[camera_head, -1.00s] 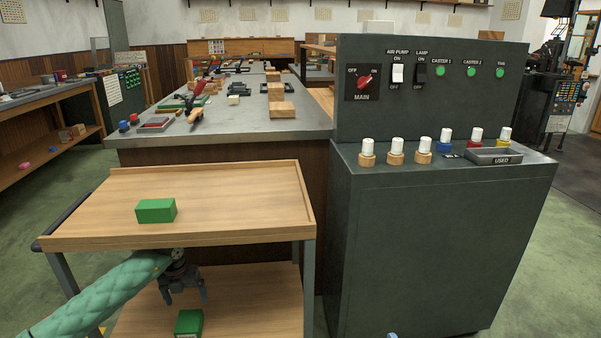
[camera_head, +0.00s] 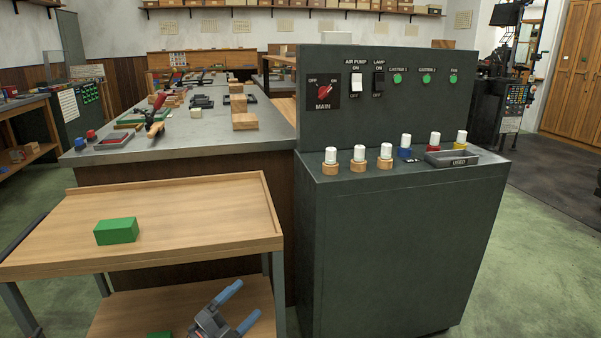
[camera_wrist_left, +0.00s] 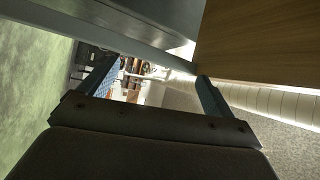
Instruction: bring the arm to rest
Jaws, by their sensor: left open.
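My left gripper (camera_head: 248,299) shows at the bottom of the head view, in front of the cart's lower shelf. Its two blue-tipped fingers are spread and point up and to the right, with nothing between them. In the left wrist view the same open fingers (camera_wrist_left: 157,72) frame an empty gap. Most of my left arm is out of the head view. My right gripper is not in view.
A wooden cart (camera_head: 235,238) carries a green box (camera_head: 116,231) on top; another green box (camera_head: 160,335) is cut off below. A dark control console (camera_head: 400,245) stands to the right. Green floor (camera_head: 545,250) is clear beyond it.

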